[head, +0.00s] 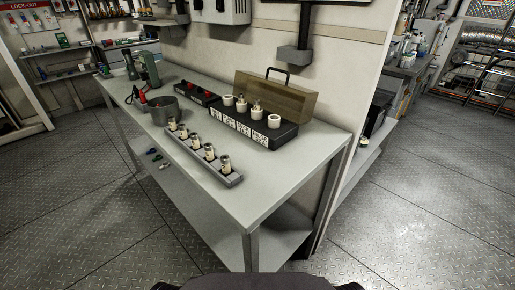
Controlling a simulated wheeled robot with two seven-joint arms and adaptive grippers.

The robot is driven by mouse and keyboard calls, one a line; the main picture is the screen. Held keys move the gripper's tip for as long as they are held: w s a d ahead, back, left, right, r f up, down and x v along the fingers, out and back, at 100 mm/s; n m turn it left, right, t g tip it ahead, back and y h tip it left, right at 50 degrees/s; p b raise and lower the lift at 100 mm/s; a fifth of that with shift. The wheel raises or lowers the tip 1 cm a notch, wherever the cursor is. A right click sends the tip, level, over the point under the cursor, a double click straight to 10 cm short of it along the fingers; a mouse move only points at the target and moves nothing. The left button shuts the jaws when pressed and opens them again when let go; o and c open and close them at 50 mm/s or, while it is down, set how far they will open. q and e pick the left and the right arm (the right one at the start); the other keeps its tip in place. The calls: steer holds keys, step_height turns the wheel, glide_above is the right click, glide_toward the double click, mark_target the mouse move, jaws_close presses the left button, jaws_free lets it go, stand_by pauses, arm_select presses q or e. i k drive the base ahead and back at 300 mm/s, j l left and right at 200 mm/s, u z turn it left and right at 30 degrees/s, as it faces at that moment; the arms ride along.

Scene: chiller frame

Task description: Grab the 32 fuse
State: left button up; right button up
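A grey rail (234,181) lies along the front of the bench and holds several upright cream-coloured fuses. The nearest fuse (225,164) stands at its right end, and another fuse (172,124) stands at its far left end. Behind the rail is a black fuse block (283,135) with white labels along its front and several white round pieces on top. The labels and fuse markings are too small to read, so I cannot tell which fuse is the 32. Neither of my grippers is in view.
The grey bench (258,200) has free room at its right end. A brown box (290,100) with a black handle stands behind the fuse block. A grey round container (163,110), a green machine (147,70) and a small black block with red knobs (197,93) stand further left.

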mark_target(224, 159)
steer(key=k+j+z, duration=0.25)
steer(key=j, duration=0.15)
steer(key=j+z, duration=0.2)
steer(key=j, duration=0.2)
steer(key=k+j+z, duration=0.25)
steer(key=j+z, duration=0.25)
steer(key=j, duration=0.3)
steer(key=k+j+z, duration=0.1)
steer(key=j+z, duration=0.15)
steer(key=j, duration=0.35)
steer(key=j+z, duration=0.3)
steer(key=j, duration=0.45)
